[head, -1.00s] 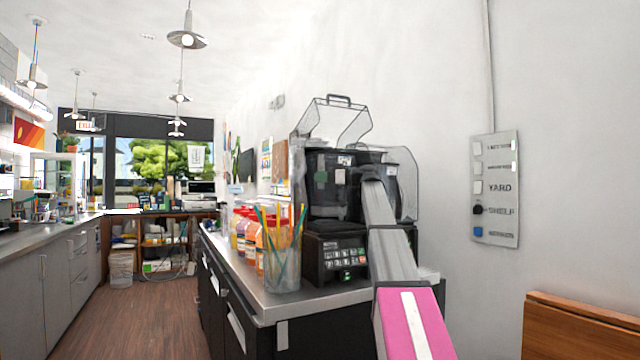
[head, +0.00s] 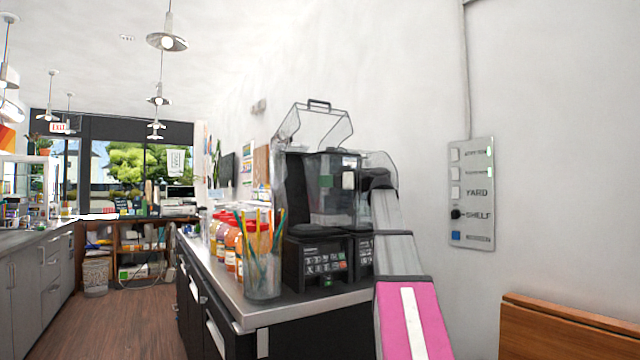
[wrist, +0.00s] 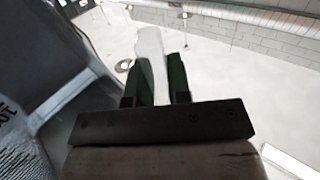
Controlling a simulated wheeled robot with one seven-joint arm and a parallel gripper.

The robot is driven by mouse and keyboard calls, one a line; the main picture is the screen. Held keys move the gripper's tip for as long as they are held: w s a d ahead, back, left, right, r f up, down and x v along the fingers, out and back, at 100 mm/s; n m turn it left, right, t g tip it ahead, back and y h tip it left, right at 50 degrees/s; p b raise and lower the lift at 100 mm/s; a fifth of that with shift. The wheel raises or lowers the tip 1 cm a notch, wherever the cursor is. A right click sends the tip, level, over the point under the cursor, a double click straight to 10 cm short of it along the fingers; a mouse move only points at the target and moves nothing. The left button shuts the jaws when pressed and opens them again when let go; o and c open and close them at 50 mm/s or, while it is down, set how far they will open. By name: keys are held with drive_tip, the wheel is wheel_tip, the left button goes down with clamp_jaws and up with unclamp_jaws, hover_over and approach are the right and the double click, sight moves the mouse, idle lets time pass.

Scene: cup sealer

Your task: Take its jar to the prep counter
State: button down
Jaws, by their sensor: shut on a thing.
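The jar (head: 335,200) is clear with a dark lid and stands upright at the black blender (head: 318,262) on the right end of the counter. Its lower edge is close above the blender base; I cannot tell the exact gap. My arm reaches from the lower right to the jar's right side. In the wrist view my gripper (wrist: 156,82) has its two green fingers shut on a pale upright strip, which looks like the jar's handle (wrist: 150,50). The jar's grey side (wrist: 45,60) fills the left of that view. The fingertips are hidden in the head view.
A clear hinged cover (head: 315,125) stands raised above the blender. A cup of straws (head: 263,275) and several orange bottles (head: 232,245) stand to its left on the counter (head: 225,290). A wall panel (head: 472,195) is at right. The floor (head: 130,320) at left is clear.

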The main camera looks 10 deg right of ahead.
sight(326, 171)
drive_tip(key=shift+s+r, duration=0.2)
drive_tip(key=shift+r, duration=1.5)
